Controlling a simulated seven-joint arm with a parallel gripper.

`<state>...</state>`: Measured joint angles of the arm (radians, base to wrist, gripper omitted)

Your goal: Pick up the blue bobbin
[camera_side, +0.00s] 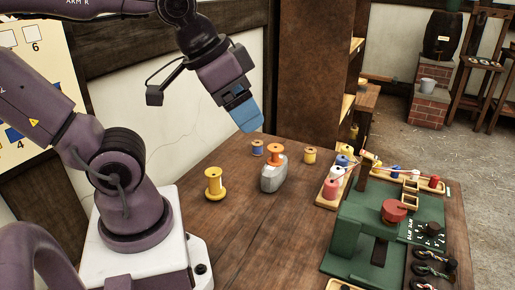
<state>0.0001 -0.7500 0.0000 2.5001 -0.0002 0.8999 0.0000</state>
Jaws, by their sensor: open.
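The blue bobbin (257,147), small with blue thread between tan ends, stands upright on the brown table near its far edge. My gripper (247,127) has blue fingers and points down from above. In the picture its tips sit just above and left of the bobbin, apart from it. It is open, and I see nothing held in it. The gap between the fingers is hard to see from this side.
An orange spool (275,154) sits on a grey holder (273,180) close to the bobbin's right. A yellow spool (214,185) stands front left and another (310,155) to the right. A green machine (355,222) and a spool tray fill the right side. The front middle is clear.

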